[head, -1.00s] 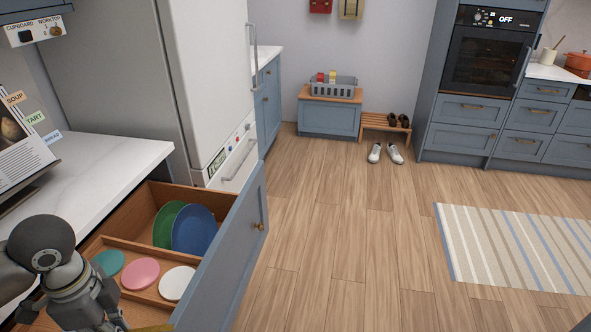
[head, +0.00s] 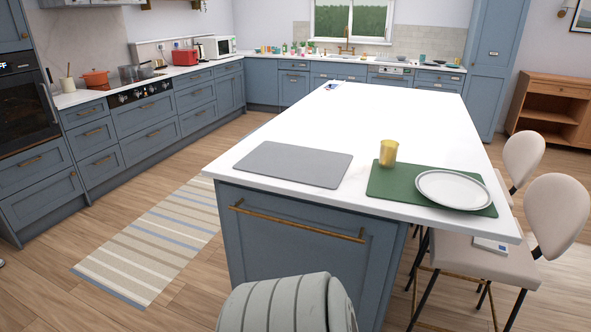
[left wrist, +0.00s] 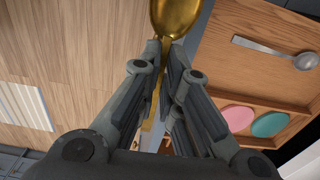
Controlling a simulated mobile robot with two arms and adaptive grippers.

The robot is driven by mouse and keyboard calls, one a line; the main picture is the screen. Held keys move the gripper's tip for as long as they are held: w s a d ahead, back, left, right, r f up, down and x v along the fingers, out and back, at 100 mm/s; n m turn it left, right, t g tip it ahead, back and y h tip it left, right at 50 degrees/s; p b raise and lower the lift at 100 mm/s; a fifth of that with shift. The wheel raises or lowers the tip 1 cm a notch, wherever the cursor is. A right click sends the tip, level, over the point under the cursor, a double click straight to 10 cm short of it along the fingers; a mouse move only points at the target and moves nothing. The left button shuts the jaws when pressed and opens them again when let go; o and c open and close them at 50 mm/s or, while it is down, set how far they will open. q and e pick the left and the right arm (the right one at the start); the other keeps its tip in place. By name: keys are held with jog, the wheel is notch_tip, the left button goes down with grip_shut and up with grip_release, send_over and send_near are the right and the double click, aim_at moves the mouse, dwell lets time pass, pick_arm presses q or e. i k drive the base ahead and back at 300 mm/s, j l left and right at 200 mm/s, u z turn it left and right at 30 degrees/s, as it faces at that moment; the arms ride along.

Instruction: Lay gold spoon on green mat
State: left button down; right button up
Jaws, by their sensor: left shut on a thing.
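In the left wrist view my left gripper (left wrist: 169,85) is shut on the gold spoon (left wrist: 172,14). The spoon's bowl sticks out past the fingertips, and part of its handle shows between the fingers. The green mat (head: 385,183) lies on the near right end of the white island top in the head view. My grippers are not visible in the head view, where one of my grey arm parts shows at the bottom.
A grey mat (head: 293,164) lies left of the green mat on the island (head: 370,115). Two chairs (head: 557,215) stand at its right side. In the left wrist view an open drawer (left wrist: 225,80) holds a silver spoon (left wrist: 280,52) and pink and teal discs.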

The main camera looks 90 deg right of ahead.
aim_at(398, 182)
jog(key=k+l+z, duration=0.1)
jog(key=z, duration=1.5)
jog(key=k+l+z, duration=0.1)
jog(key=l+z, duration=0.8)
jog(key=l, duration=0.2)
jog(key=i+l+z, duration=0.15)
jog(key=l+z, duration=0.25)
jog(key=l, duration=0.15)
